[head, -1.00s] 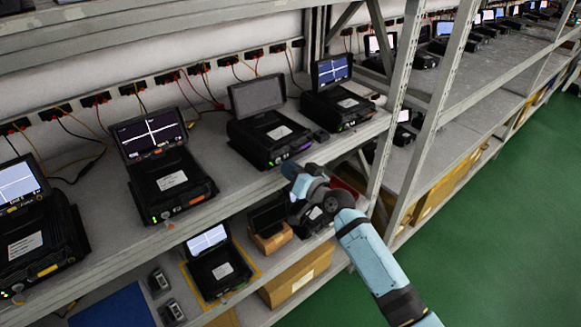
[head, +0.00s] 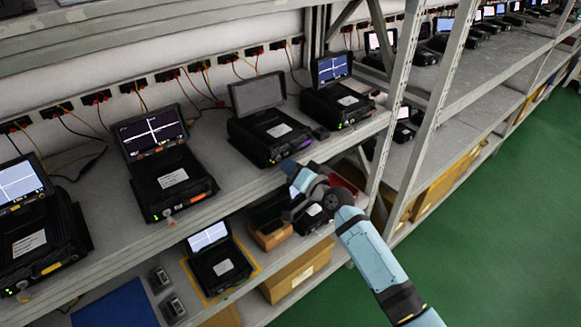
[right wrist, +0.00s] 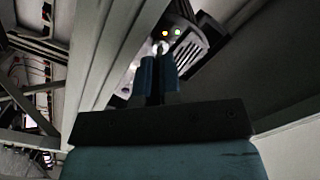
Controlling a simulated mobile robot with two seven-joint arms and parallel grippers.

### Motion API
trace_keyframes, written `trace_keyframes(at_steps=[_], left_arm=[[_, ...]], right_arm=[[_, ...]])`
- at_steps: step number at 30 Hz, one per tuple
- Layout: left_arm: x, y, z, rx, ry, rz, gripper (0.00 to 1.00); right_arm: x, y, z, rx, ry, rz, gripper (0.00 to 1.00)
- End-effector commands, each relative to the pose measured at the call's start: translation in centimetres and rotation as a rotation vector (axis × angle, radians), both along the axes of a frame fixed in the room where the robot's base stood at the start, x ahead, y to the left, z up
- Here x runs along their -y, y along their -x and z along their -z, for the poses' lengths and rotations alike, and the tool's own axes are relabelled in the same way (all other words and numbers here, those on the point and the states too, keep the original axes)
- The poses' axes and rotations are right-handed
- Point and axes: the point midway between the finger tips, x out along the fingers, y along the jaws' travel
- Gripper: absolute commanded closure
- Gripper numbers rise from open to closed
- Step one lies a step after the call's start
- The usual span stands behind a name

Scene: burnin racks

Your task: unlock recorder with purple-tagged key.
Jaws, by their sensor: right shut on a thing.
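The recorder (head: 268,128) with a blank grey screen stands on the upper shelf. A small purple mark and a green light show on its front. My right gripper (head: 290,168) is just in front of its lower right front, below the shelf's top edge. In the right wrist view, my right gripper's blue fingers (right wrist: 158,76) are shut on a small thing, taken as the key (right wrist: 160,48). Its pale end shows between the fingertips and the recorder's lit front (right wrist: 190,45). I cannot tell whether the key is in a lock; its tag is hidden. My left gripper is out of view.
Other recorders stand on this shelf: one with an orange strip (head: 172,180), one with a yellow strip (head: 35,235), one at right (head: 338,100). A rack post (head: 392,110) rises right of my gripper. The lower shelf holds a recorder (head: 220,264) and boxes.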

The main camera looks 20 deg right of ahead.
Motion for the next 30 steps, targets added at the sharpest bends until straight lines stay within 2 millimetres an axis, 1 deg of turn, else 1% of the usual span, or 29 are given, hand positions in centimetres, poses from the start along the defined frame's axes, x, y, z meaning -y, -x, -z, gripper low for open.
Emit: trace_keyframes(at_steps=[2, 5, 6, 14, 17, 20, 23, 30], left_arm=[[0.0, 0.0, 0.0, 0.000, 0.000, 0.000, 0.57], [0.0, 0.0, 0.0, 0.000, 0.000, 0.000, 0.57], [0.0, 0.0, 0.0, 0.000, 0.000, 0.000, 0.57], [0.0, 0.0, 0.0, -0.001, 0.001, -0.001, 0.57], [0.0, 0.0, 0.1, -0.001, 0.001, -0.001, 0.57], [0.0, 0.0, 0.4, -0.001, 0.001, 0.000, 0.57], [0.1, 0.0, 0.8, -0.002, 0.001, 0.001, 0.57], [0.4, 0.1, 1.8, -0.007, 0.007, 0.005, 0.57]], right_arm=[[0.0, 0.0, -0.1, 0.002, -0.002, 0.001, 1.00], [0.0, 0.0, -0.1, 0.002, -0.002, 0.001, 0.79], [0.0, 0.0, -0.1, 0.002, -0.001, 0.001, 0.70], [0.0, 0.0, 0.0, 0.001, 0.000, 0.001, 0.69], [0.2, 0.5, 0.1, -0.001, 0.000, 0.001, 0.69], [0.7, 1.6, 0.2, 0.001, 0.002, 0.001, 0.69], [1.5, 3.5, 0.3, 0.000, 0.003, 0.002, 0.69], [3.7, 8.6, 0.3, -0.001, 0.003, 0.001, 0.69]])
